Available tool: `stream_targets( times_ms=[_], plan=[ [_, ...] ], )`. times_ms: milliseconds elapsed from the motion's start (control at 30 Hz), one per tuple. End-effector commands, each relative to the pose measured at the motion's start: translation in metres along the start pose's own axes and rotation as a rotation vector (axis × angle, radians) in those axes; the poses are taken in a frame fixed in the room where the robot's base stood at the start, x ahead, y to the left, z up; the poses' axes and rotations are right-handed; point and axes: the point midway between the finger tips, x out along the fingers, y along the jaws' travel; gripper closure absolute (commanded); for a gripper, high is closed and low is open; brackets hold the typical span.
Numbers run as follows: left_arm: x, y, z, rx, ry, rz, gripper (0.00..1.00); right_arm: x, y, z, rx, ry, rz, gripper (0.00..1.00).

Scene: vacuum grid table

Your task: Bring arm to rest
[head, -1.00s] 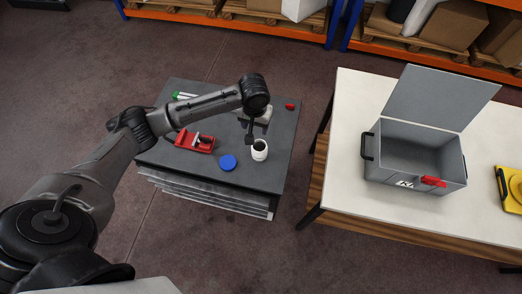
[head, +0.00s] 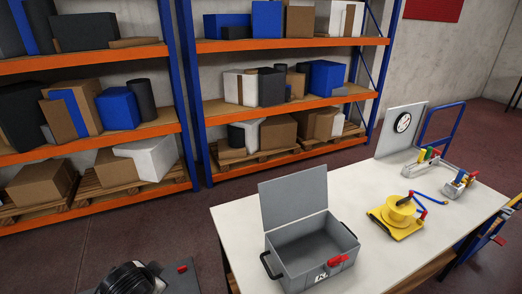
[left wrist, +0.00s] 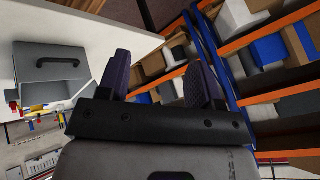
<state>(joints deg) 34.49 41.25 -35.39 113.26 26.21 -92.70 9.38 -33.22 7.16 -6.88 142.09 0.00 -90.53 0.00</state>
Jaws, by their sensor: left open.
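My left gripper (left wrist: 159,62) shows in the left wrist view. Its two dark fingers stand apart with nothing between them. The gap looks out toward the floor and shelving. My right gripper is in neither view.
A grey toolbox (head: 317,261) stands open on the white table (head: 375,240). A yellow device (head: 398,216) and a gauge panel (head: 402,124) are also there.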

Motion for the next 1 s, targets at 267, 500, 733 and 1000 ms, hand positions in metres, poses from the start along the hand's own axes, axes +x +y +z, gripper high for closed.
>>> stream_targets(
  times_ms=[267, 500, 733, 1000],
  plan=[
    [-0.059, 0.037, -0.015, 0.054, 0.273, -0.097, 0.41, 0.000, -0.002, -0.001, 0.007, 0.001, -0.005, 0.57],
    [-0.073, 0.081, 0.040, -0.116, 0.297, -0.060, 0.41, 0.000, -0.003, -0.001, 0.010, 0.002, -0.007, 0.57],
    [-0.065, 0.142, 0.132, -0.288, 0.140, 0.074, 0.41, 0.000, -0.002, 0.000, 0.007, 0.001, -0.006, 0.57],
    [-0.057, 0.210, 0.220, -0.369, -0.086, 0.203, 0.41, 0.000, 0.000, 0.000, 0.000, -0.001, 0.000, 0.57]
  ],
)
